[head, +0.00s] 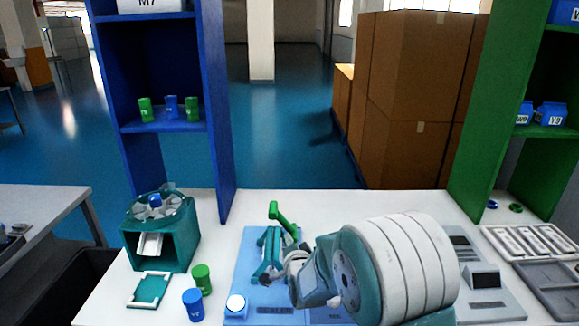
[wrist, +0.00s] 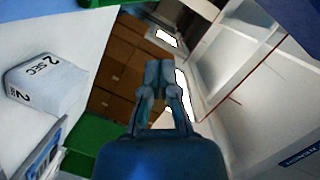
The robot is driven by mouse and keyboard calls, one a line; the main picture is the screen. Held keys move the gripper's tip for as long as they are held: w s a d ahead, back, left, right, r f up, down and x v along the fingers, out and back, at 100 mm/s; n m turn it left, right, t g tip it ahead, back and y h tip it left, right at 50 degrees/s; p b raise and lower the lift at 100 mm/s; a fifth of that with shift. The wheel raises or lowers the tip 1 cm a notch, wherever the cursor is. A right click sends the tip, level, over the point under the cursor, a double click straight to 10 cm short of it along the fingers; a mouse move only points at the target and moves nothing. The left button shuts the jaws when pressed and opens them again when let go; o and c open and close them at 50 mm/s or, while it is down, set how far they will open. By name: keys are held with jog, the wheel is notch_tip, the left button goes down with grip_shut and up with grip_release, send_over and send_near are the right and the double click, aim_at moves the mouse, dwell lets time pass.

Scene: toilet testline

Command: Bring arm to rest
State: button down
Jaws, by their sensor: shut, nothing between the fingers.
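My gripper (wrist: 159,68) shows in the middle of the wrist view. Its two fingers are together, shut and empty, and point away from the camera toward stacked brown boxes (wrist: 118,62) in the background. Nothing touches the fingertips. In the head view, my arm (head: 395,268) fills the lower middle right as a large white and teal cylinder. It hangs over the worktable and hides part of it.
A blue base plate (head: 247,272) carries a teal device (head: 268,255) with a green handle (head: 284,218). A teal machine (head: 160,232), a green canister (head: 202,279) and a blue canister (head: 193,304) stand left. Blue (head: 217,110) and green (head: 477,110) shelves flank the table. A "2 SEC" block (wrist: 45,85) is left.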

jog(key=s+d+r+n+g+h, duration=0.1)
jog(key=s+d+r+n+g, duration=0.4)
jog(key=s+d+r, duration=0.55)
jog(key=s+d+n+g+h, duration=0.1)
jog(key=s+d+n+g, duration=0.1)
jog(key=s, duration=1.1)
jog(key=s+d+r+n+g+h, duration=0.1)
jog(key=s+d+n+g, duration=0.1)
jog(key=s, duration=1.1)
jog(key=shift+s+d+g, duration=0.2)
jog(key=shift+d+g, duration=0.5)
